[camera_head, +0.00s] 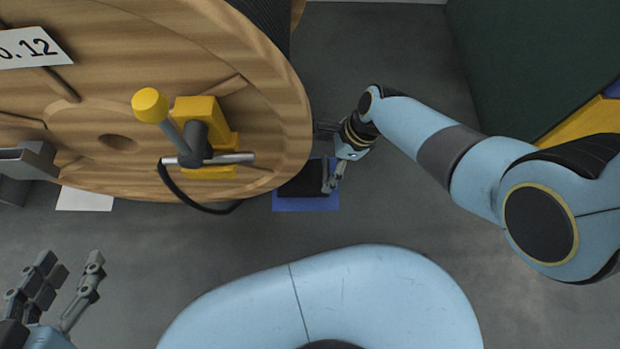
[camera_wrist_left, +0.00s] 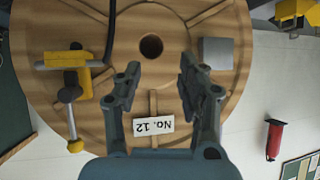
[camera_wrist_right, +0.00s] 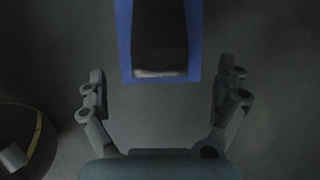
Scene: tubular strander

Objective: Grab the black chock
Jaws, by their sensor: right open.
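The black chock (camera_head: 300,184) lies on a blue mat (camera_head: 300,206) on the floor, at the lower right edge of the large wooden reel (camera_head: 270,120), which hides part of it. In the right wrist view the chock (camera_wrist_right: 160,35) sits on the blue mat (camera_wrist_right: 124,40) at the top middle. My right gripper (camera_head: 330,188) is open and empty beside the chock; in its wrist view its fingers (camera_wrist_right: 160,88) stand wide apart, with the chock ahead of them. My left gripper (camera_head: 75,275) is open and empty at the lower left; its fingers (camera_wrist_left: 157,85) face the reel.
A yellow clamp (camera_head: 205,120) with a handle and black cable is on the reel's face. A label reading No. 12 (camera_head: 30,47) is at upper left. A white sheet (camera_head: 85,199) lies on the floor. Clear grey floor (camera_head: 400,220) lies right of the mat.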

